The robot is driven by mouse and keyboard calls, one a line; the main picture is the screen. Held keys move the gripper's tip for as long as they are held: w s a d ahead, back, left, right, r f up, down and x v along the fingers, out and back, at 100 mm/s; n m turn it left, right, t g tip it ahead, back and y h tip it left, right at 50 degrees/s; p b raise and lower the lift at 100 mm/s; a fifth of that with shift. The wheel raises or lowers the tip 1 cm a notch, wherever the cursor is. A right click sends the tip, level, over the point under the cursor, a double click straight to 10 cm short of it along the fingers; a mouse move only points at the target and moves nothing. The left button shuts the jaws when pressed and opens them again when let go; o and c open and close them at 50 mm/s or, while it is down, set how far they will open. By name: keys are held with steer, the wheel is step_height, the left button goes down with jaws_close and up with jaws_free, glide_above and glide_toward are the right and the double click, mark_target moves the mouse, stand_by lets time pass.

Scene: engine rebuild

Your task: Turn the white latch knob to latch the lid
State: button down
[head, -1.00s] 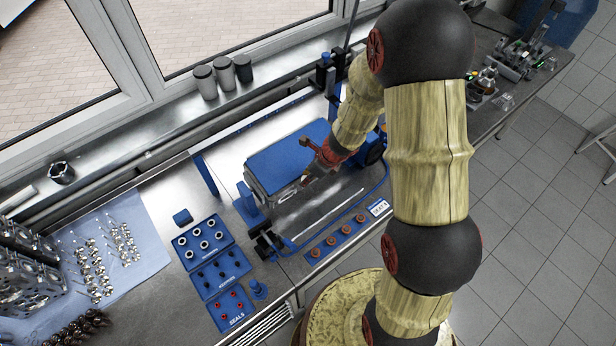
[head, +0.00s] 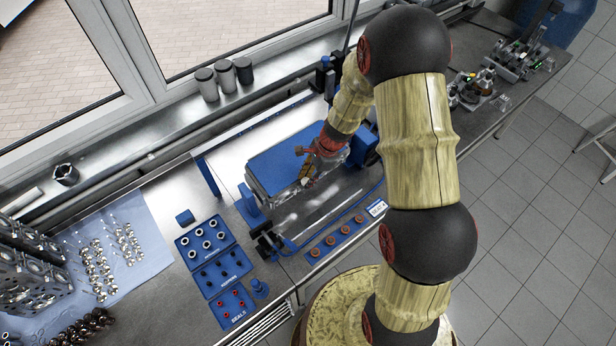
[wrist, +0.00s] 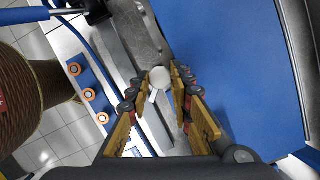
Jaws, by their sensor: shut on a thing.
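The white latch knob (wrist: 160,77) shows in the wrist view as a round pale cap at the front edge of the blue lid (wrist: 215,60). My gripper (wrist: 163,90) has its fingers on either side of the knob and is shut on it. In the head view the blue lid (head: 285,155) lies flat on a metal box, and my gripper (head: 308,172) points down at the box's front side. The knob is hidden there by my gripper, and its turned angle cannot be told.
A blue rail with several orange rings (head: 338,238) lies in front of the box. Blue trays of small parts (head: 213,258) stand to the left. A blue post (head: 207,177) and blue blocks stand close around the box. Three dark cups (head: 225,76) stand on the sill.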

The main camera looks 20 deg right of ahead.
steer(key=n, duration=0.2)
steer(key=n+g, duration=0.1)
steer(key=n, duration=0.1)
steer(key=shift+w+n, duration=0.2)
steer(key=shift+n, duration=0.1)
steer(key=n+h+b, duration=0.1)
steer(key=n, duration=0.3)
steer(key=shift+a+g+b, duration=0.15)
steer(key=shift+g+b, duration=0.15)
steer(key=shift+g, duration=0.1)
steer(key=shift+n, duration=0.3)
steer(key=c, duration=1.6)
jaws_free()
steer(key=shift+c, duration=0.2)
steer(key=shift+o, duration=0.3)
steer(key=shift+r, duration=0.1)
steer(key=v, duration=1.1)
steer(key=shift+r, duration=0.45)
steer(key=shift+w, duration=0.1)
